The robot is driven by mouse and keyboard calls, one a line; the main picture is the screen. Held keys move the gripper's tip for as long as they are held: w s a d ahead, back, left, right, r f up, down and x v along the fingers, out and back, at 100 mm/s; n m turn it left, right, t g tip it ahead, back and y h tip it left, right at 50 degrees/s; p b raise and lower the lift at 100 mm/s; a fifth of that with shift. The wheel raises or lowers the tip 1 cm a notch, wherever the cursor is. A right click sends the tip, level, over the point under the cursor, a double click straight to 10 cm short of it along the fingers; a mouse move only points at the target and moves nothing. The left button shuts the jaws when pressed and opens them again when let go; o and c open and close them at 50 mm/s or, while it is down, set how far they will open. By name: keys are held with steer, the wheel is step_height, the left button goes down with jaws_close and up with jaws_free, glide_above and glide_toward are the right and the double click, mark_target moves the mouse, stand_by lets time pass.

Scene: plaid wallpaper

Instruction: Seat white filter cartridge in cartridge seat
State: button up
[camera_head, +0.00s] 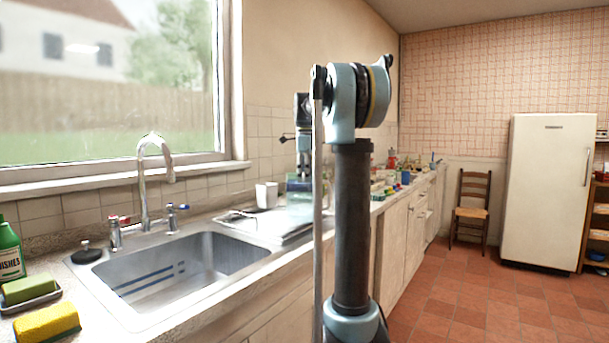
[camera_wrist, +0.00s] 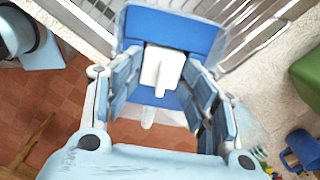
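The white filter cartridge (camera_wrist: 162,68) shows in the wrist view as a pale block with a narrow stem. In the head view my gripper (camera_head: 303,168) points down at the top of the pitcher (camera_head: 300,206), which stands upright on the counter. The cartridge cannot be made out there.
A white mug (camera_head: 266,195) stands left of the pitcher, beside a metal drainboard (camera_head: 262,227). The sink (camera_head: 190,268) and faucet (camera_head: 150,180) lie nearer. Small coloured items (camera_head: 400,180) crowd the counter beyond. A green object (camera_wrist: 307,78) is at the wrist view's right.

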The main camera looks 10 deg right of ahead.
steer(key=shift+w+f, duration=0.2)
steer(key=shift+w, duration=0.05)
steer(key=shift+w+r, duration=0.25)
steer(key=shift+w, duration=0.25)
steer(key=shift+w+r, duration=0.25)
steer(key=shift+w, duration=0.35)
step_height(320, 180, up, 12)
steer(key=s, duration=0.1)
steer(key=shift+s, duration=0.35)
